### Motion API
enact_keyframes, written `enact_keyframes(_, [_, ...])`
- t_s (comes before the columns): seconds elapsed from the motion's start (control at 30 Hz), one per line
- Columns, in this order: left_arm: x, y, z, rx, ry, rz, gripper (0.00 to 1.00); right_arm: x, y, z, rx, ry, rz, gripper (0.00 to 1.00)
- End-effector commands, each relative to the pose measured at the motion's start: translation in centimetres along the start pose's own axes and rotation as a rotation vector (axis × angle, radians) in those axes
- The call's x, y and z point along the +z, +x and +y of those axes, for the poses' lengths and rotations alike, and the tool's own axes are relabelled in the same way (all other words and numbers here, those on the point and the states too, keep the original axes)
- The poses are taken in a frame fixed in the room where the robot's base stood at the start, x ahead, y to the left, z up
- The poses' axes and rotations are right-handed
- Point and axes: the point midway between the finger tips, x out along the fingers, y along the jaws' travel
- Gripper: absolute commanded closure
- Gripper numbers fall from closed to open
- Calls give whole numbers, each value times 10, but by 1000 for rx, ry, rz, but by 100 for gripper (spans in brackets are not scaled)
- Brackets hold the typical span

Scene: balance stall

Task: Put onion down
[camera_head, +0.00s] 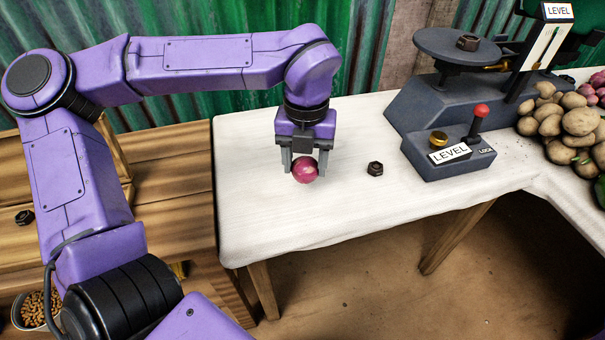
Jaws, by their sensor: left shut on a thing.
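A round reddish-purple onion (305,170) is between the fingers of my left gripper (305,165). The gripper points down and is shut on the onion. The onion is at or just above the white cloth-covered table (255,210), near its left part; I cannot tell whether it touches the cloth. My right gripper is not in view.
A dark hex nut (375,169) lies right of the onion. A grey balance (440,100) with a control box (447,155) and red-knobbed lever stands further right. Potatoes (560,122) are piled at the far right. The cloth left of the onion is clear.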

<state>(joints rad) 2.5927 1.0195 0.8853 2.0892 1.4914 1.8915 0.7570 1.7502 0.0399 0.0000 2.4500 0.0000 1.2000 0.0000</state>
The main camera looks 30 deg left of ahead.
Motion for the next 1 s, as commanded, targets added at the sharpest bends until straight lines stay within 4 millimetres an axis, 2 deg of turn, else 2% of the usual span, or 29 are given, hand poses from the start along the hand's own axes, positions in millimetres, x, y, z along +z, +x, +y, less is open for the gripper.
enact_keyframes(0.13, [4, 15, 10, -1, 1, 2, 76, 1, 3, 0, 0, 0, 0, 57])
enact_keyframes(0.27, [3, 40, 9, 1, 3, 2, 76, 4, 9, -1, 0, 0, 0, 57])
enact_keyframes(0.63, [4, 45, 8, -1, 1, -1, 76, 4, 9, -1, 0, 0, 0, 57])
enact_keyframes(0.67, [4, 45, 8, -1, 1, -1, 41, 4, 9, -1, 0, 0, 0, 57])
enact_keyframes(0.73, [4, 45, 8, -1, 1, -1, 18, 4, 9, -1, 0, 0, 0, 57])
enact_keyframes(1.0, [4, 44, 8, 0, 1, -1, 18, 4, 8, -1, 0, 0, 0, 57])
